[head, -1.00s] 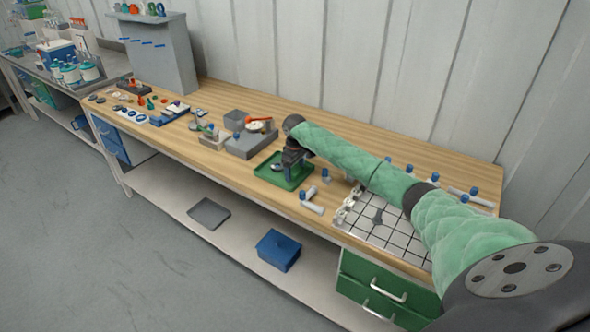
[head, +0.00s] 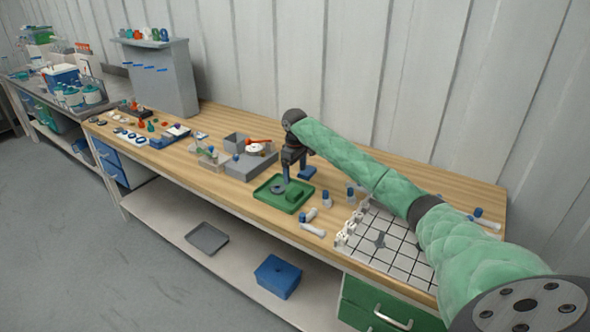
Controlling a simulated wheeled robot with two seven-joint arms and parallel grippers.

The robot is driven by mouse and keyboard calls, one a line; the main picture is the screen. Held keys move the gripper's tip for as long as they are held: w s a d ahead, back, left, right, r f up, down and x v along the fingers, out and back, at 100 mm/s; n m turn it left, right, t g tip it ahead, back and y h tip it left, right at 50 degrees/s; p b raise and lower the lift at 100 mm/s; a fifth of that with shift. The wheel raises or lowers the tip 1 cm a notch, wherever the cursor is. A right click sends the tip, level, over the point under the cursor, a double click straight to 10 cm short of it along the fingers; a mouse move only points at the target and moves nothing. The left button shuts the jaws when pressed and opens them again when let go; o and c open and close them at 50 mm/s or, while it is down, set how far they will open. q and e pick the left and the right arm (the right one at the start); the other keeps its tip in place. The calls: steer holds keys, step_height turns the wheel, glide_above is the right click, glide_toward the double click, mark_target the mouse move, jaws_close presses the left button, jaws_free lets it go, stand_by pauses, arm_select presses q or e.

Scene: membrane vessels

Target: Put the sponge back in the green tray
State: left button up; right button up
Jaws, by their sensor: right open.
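The green tray (head: 270,201) lies on the wooden bench near its front edge. A dark green block (head: 294,196), which may be the sponge, lies inside it on the right. A grey round piece (head: 277,188) lies in its left part. My right gripper (head: 289,174) points down above the back of the tray, open, with nothing seen between its fingers and apart from the green block. A flat blue block (head: 307,172) shows just behind the tray, beside the gripper; I cannot tell if it too is a sponge. My left gripper is out of view.
A grey box (head: 247,166) with a red-handled item stands left of the tray. Blue-capped vials (head: 326,199) and a white gridded plate (head: 385,240) lie to its right. Small parts crowd the bench's left end. Bare wood shows behind the grey box.

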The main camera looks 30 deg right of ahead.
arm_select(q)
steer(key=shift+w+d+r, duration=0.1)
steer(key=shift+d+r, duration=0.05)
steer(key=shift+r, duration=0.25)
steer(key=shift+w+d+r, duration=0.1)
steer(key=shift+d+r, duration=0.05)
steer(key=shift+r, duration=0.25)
arm_select(e)
steer(key=shift+r, duration=1.3)
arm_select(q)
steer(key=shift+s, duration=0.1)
arm_select(e)
steer(key=shift+f, duration=0.1)
